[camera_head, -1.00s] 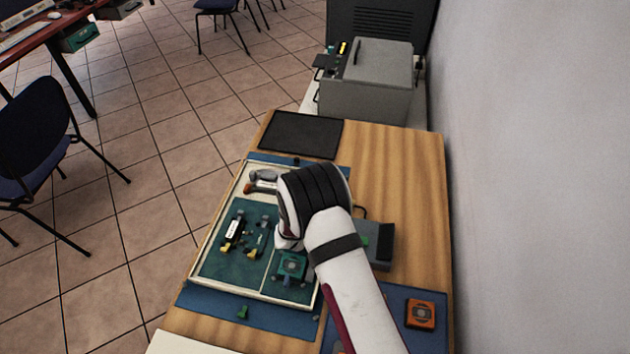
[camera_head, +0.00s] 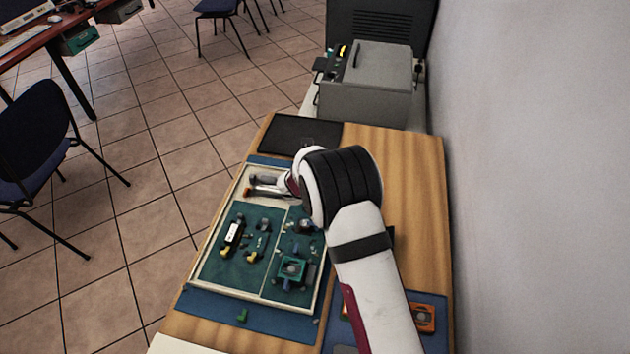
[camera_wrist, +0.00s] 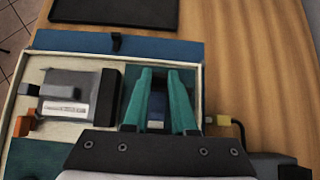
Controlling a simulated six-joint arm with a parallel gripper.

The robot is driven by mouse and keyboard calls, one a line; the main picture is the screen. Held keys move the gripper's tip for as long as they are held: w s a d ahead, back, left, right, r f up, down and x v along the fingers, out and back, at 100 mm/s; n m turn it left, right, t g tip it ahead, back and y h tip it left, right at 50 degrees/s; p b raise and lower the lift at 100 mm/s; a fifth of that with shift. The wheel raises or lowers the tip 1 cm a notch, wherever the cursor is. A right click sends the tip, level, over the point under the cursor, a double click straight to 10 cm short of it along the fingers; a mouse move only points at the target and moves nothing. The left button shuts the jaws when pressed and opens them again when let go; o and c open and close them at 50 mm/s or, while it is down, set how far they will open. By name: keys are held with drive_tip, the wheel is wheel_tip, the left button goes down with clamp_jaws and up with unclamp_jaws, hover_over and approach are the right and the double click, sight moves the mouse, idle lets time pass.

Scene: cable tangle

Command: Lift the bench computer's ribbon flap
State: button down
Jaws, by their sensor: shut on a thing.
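The bench computer is a low, open cream-framed case (camera_head: 213,237) with a teal floor, holding several small parts. In the wrist view its cream rim (camera_wrist: 18,72) surrounds a grey and black block with a white label (camera_wrist: 75,103). My gripper (camera_wrist: 158,92) has teal fingers standing just right of that block, at the case's far end. They are shut on a narrow dark blue piece (camera_wrist: 156,108). I cannot tell for certain whether this is the ribbon flap, or whether it is raised. In the head view my arm hides the fingertips and the case's far right corner.
A blue mat (camera_head: 240,312) lies under the case. A black pad (camera_head: 290,134) lies behind it, and a grey machine (camera_head: 367,80) stands at the back. A yellow plug (camera_wrist: 216,120) with a black cable is right of my fingers. Bare wood (camera_head: 410,190) runs along the wall side.

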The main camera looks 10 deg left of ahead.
drive_tip(key=shift+w+d+r, duration=0.1)
drive_tip(key=shift+w+d, duration=0.05)
drive_tip(key=c, duration=0.7)
unclamp_jaws()
drive_tip(key=v, duration=1.5)
drive_tip(key=shift+r, duration=0.4)
